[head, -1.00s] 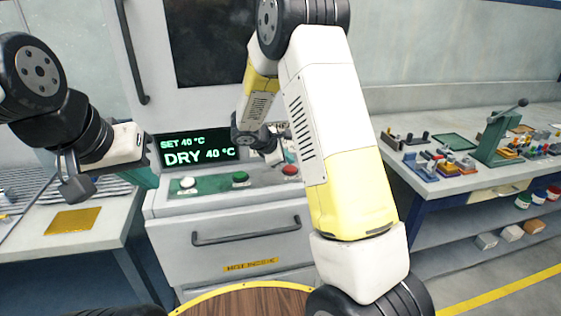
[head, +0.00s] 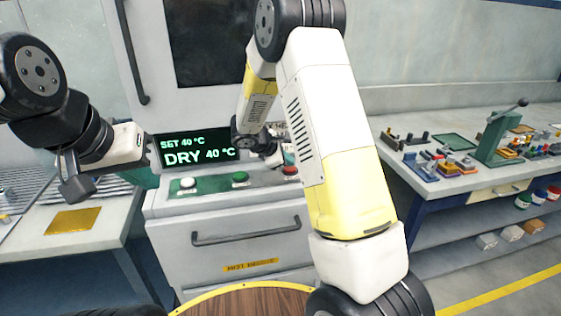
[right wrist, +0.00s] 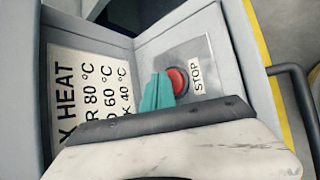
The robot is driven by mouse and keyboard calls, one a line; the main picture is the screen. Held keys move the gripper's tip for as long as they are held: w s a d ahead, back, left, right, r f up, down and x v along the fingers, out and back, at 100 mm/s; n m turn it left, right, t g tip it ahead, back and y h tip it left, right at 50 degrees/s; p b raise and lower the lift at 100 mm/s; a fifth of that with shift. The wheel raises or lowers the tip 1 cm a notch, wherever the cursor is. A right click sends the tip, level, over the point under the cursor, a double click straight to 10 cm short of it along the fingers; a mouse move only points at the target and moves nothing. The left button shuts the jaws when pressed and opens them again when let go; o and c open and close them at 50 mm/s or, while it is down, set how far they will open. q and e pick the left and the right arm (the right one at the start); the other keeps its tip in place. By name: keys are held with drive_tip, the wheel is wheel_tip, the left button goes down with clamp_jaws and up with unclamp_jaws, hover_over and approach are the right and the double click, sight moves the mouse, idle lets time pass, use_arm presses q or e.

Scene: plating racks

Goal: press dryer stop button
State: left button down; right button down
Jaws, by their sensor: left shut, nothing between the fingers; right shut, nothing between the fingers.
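The dryer stop button (right wrist: 178,80) is a red button beside a STOP label in the right wrist view. My left gripper (head: 148,177) is shut and empty beside the dryer's left edge. The dryer display (head: 200,151) reads SET 40 °C and DRY 40 °C.
A white button (head: 187,183) and a green button (head: 240,177) sit left of the red one. A temperature label (right wrist: 90,85) stands beside the panel. A dark handle (head: 246,231) crosses the dryer front. A bench (head: 440,180) with tools is at right.

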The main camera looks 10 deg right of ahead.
sight(288, 169)
drive_tip(key=shift+f, duration=0.5)
idle(0.5)
drive_tip(key=shift+r, duration=0.9)
drive_tip(key=shift+r, duration=2.55)
